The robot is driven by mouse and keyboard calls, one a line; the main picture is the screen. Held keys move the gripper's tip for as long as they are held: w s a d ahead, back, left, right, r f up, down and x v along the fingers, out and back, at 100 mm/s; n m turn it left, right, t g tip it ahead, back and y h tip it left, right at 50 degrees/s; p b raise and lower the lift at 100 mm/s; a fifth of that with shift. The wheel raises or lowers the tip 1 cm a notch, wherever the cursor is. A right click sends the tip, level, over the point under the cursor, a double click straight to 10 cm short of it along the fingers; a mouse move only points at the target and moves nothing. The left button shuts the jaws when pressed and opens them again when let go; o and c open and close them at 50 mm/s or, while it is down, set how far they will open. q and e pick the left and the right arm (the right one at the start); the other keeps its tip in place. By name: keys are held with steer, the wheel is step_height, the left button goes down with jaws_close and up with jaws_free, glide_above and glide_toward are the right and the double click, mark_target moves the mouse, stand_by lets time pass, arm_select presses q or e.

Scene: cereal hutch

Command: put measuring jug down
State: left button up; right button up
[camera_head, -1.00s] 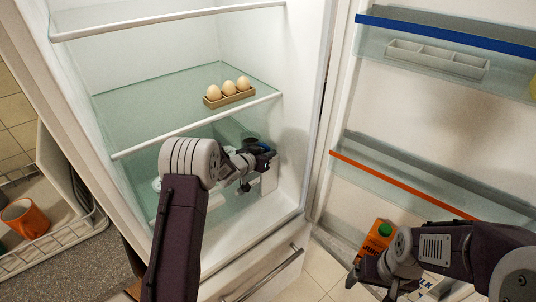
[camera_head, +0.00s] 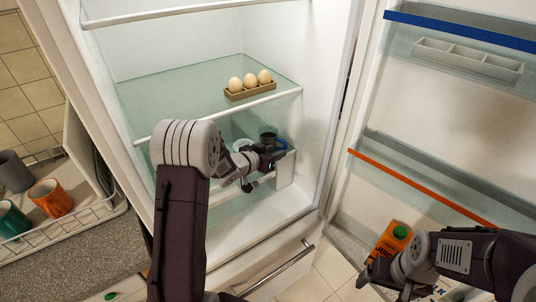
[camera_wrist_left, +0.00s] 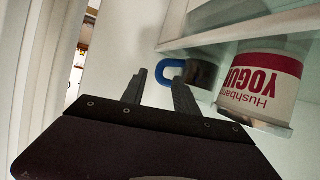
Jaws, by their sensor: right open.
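The measuring jug (camera_head: 268,136), dark with a blue handle (camera_head: 282,145), is inside the fridge below the egg shelf. My left gripper (camera_head: 274,161) is just in front of it. In the left wrist view, which is upside down, the jug (camera_wrist_left: 203,73) appears to stand on the glass shelf beside a yogurt tub (camera_wrist_left: 262,82). Its blue handle (camera_wrist_left: 165,72) is just past my left fingertips (camera_wrist_left: 158,85). Those fingers are spread with nothing clearly gripped; contact with the handle cannot be told. My right gripper (camera_head: 374,280) is open and empty near the door.
Eggs in a holder (camera_head: 250,91) sit on the shelf above. The fridge door (camera_head: 365,110) stands open at right, with an orange juice carton (camera_head: 390,241) low beside it. A dish rack (camera_head: 100,212) with mugs is at left.

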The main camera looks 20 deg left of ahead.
arm_select(q)
steer(key=v, duration=0.5)
steer(key=s+d+f+n+g+y, duration=0.1)
steer(key=s+g, duration=0.3)
steer(key=s, duration=0.5)
steer(key=s+d+f+n+g+y, duration=0.1)
steer(key=s+f+g, duration=0.2)
steer(key=s, duration=0.6)
steer(key=s+d+f+n+g+y, duration=0.1)
steer(key=s+f+g, duration=0.3)
steer(key=s, duration=0.5)
steer(key=shift+s+d+f+g+y, duration=0.2)
steer(key=shift+f+g+y, duration=0.1)
steer(key=shift+y, duration=0.3)
